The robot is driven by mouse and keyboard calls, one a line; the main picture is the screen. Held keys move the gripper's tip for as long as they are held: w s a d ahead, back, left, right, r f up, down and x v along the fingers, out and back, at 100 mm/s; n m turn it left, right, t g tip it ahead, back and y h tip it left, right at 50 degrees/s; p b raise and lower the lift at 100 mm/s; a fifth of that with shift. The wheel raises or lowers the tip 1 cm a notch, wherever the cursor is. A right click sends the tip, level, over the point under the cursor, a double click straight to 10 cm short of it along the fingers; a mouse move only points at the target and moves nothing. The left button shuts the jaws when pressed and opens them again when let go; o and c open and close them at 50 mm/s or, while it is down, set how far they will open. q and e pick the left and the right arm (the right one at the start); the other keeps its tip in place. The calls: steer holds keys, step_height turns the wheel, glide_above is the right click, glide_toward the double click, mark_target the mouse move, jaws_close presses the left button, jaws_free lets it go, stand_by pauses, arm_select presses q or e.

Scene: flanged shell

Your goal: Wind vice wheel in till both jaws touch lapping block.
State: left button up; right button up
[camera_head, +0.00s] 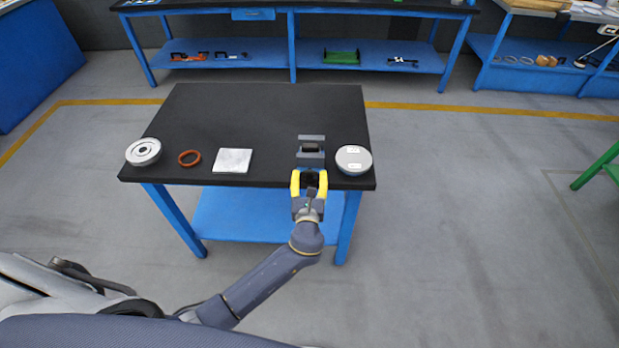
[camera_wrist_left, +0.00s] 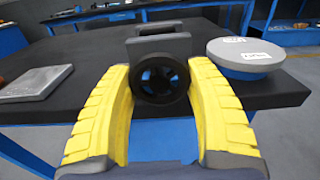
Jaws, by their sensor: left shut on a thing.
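The grey vice (camera_head: 312,138) stands at the front right of the black table; its grey jaw also shows in the left wrist view (camera_wrist_left: 165,46). A small dark block, seemingly the lapping block (camera_head: 310,147), sits between the jaws. Whether both jaws touch it is too small to tell. The dark, spoked vice wheel (camera_wrist_left: 159,79) faces me at the vice's near end. My left gripper (camera_head: 309,180) is shut on the wheel, with one yellow finger on each side of it in the left wrist view (camera_wrist_left: 160,92). My right gripper is out of view.
A round grey lidded thing (camera_head: 353,160) with white labels stands close right of the vice. A pale square plate (camera_head: 233,161), an orange-brown ring (camera_head: 189,158) and a flanged metal part (camera_head: 143,152) lie left. The black table's (camera_head: 255,110) back half is clear.

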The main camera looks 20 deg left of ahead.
arm_select(q)
steer(key=n, duration=0.7)
steer(key=shift+d, duration=0.1)
steer(key=n, duration=0.6)
steer(key=shift+n, duration=0.3)
steer(key=shift+d, duration=0.1)
steer(key=shift+d+n, duration=0.1)
steer(key=shift+n, duration=0.2)
steer(key=shift+c, duration=0.4)
steer(key=o, duration=1.3)
steer(key=shift+r, duration=0.1)
